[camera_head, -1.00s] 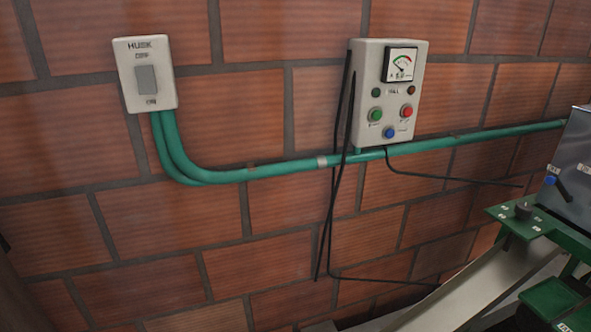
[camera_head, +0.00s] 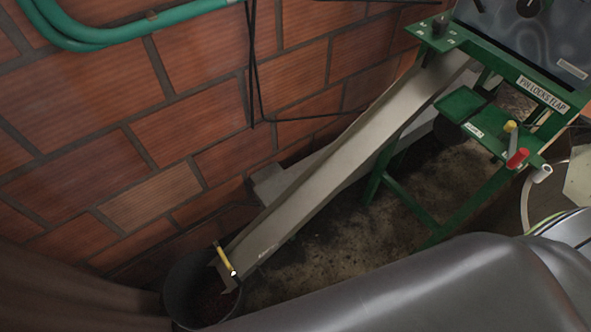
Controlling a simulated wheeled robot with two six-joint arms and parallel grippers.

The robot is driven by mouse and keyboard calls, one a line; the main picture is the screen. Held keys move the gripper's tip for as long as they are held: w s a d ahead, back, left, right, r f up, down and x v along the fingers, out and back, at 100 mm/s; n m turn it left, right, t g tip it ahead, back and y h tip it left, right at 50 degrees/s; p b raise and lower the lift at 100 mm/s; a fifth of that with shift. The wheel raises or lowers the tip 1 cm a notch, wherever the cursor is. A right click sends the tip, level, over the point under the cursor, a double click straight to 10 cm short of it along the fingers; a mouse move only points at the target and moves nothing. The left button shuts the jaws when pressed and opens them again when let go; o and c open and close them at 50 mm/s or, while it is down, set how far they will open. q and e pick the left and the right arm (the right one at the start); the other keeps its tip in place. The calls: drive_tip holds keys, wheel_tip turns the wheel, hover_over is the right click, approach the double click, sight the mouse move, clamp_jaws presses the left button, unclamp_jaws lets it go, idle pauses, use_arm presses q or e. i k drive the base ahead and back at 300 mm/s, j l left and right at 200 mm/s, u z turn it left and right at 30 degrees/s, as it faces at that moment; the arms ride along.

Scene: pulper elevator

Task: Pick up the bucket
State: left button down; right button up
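A dark round bucket (camera_head: 178,290) stands on the floor at the lower left, against the brick wall. Its inside is dark, with something reddish-brown at the bottom. The lower end of a long grey chute (camera_head: 320,185) reaches over its rim. A yellow bar (camera_head: 226,262) with a pale tip shows at the chute's lower end; whether it belongs to the bucket or the chute I cannot tell. The bucket's lower front is cut off by a grey shape and the picture edge. Neither of my grippers shows.
A green metal frame (camera_head: 440,215) with a machine, labels and red and yellow handles stands at the upper right. A brick wall (camera_head: 150,120) with a green pipe (camera_head: 140,28) and black cables runs behind. Dirty floor (camera_head: 300,262) lies between chute and frame.

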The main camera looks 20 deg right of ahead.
sight(193, 298)
drive_tip(key=k+j+u, duration=0.1)
drive_tip(key=k+u, duration=0.15)
drive_tip(key=k, duration=0.25)
drive_tip(key=k+j+u, duration=0.3)
drive_tip(key=k, duration=0.2)
